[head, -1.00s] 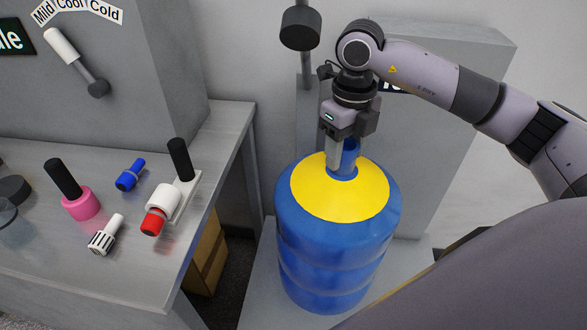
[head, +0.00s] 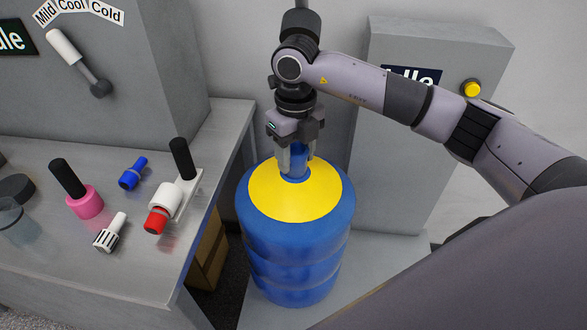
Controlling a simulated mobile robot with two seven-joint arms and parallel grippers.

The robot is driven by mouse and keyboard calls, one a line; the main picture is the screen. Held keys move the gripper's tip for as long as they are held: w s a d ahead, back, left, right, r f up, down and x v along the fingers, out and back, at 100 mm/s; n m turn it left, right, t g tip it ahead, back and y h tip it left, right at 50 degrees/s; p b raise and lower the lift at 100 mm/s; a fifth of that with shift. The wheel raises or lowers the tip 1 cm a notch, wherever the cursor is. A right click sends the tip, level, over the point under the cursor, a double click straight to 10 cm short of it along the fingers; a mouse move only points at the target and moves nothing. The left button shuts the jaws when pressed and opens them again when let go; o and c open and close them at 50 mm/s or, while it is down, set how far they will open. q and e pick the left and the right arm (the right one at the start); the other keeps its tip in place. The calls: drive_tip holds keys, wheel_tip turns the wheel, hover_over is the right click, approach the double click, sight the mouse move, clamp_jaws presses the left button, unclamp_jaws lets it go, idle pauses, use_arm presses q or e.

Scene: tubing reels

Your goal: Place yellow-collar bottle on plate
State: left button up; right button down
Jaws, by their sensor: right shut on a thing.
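The yellow-collar bottle (head: 296,235) is a large blue ribbed bottle with a yellow top around its neck. It stands upright in the middle of the head view. My right gripper (head: 297,168) points down from above and is shut on the bottle's blue neck. The plate (head: 385,265) is a flat light-grey slab low in front of the grey machine. The bottle's lower end overlaps the plate's left part in the picture; I cannot tell whether it touches. My left gripper is out of view.
A grey machine (head: 408,150) with a partly hidden sign and a yellow button (head: 471,88) stands behind right. A metal bench (head: 130,270) at left holds a pink-based piece (head: 84,202), a red-and-white fitting (head: 163,207) and other small parts. A brown box (head: 208,255) is below it.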

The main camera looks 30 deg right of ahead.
sight(293, 172)
drive_tip(key=shift+w+a+f+p, duration=0.15)
drive_tip(key=shift+f+p, duration=0.2)
drive_tip(key=shift+f, duration=2.05)
drive_tip(key=c, duration=0.9)
unclamp_jaws()
drive_tip(key=shift+f, duration=0.2)
drive_tip(key=o, duration=0.4)
drive_tip(key=shift+r, duration=0.1)
